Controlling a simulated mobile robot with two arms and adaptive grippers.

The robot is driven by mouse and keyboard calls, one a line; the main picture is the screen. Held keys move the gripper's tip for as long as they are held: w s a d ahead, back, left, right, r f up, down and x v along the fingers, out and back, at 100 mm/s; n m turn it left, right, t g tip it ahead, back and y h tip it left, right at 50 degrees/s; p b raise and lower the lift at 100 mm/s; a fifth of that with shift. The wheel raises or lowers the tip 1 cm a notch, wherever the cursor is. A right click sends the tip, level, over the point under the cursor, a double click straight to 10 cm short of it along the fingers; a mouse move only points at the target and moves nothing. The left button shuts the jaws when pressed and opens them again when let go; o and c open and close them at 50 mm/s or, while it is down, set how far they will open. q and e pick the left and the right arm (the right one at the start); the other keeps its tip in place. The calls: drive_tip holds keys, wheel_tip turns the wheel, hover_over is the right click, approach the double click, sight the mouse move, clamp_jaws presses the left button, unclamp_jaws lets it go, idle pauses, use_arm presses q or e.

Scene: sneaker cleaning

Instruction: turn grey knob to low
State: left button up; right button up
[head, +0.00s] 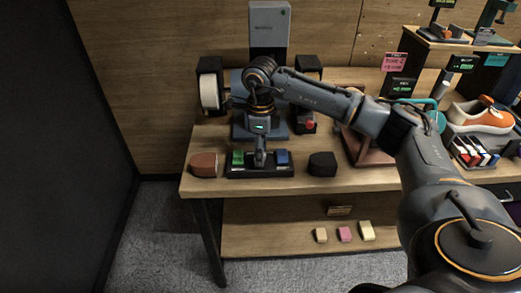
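A bench machine (278,40) has a tall grey back panel. A pale round wheel (209,92) is on its left and a red round part (310,125) is on its right. I cannot make out a grey knob; my arm and gripper cover the machine's middle. My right gripper (261,159) points down in front of the machine, over a black tray (262,173) between a green block (238,158) and a blue block (282,157). Its fingers look close together, but their gap is not clear. My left gripper is not in view.
A brown block (204,164) and a black block (322,164) flank the tray on the wooden bench (380,178). An orange and white sneaker (480,116) is at the right. Several small blocks lie on the lower shelf (275,238). A dark panel (50,150) stands at the left.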

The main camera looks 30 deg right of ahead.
wheel_tip(320, 180, up, 12)
idle(0.7)
drive_tip(key=shift+a, duration=0.1)
idle(0.3)
